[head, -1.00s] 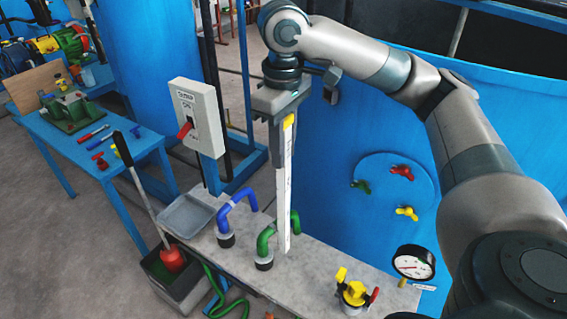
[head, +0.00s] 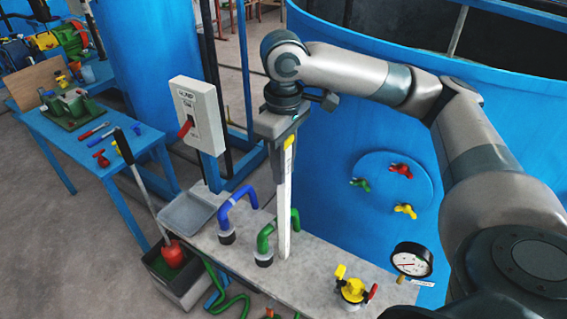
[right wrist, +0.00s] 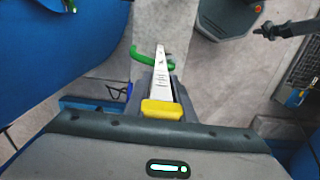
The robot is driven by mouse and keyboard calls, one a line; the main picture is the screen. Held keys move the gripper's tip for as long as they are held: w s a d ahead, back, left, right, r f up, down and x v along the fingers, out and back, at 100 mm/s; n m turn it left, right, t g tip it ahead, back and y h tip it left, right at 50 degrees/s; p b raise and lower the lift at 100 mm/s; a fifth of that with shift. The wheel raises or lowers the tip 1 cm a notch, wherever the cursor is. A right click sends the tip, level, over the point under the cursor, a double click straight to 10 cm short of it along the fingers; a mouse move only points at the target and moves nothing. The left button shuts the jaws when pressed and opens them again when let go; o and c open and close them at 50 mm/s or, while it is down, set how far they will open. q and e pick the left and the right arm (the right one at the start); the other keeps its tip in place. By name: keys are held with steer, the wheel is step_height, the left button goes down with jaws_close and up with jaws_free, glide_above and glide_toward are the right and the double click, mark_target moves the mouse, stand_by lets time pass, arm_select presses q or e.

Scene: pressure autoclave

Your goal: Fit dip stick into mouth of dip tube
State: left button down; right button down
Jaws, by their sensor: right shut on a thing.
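My right gripper (head: 284,138) is shut on the yellow-topped dip stick (head: 285,200), a long, flat white strip with marks along it. The dip stick hangs close to upright from the gripper, its lower end over the grey bench top. It also shows in the right wrist view (right wrist: 161,80), pointing away from the gripper below its yellow top (right wrist: 162,109). The green bent pipe (head: 264,240) passes close beside or behind the stick. I cannot make out the mouth of the dip tube, nor whether the stick's lower end is in an opening. My left gripper is not in view.
On the bench (head: 318,262) stand a blue bent pipe (head: 238,200), a yellow valve fitting (head: 352,289) and a round gauge (head: 412,261). A grey tray (head: 187,213) lies at its left end. The blue tank (head: 340,130) rises behind the bench. A switch box (head: 198,114) stands left.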

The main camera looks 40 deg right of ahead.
steer(key=c, duration=1.5)
jaws_free()
steer(key=shift+f, duration=0.1)
step_height(320, 180, up, 12)
steer(key=shift+r+b, duration=0.15)
steer(key=shift+b, duration=0.25)
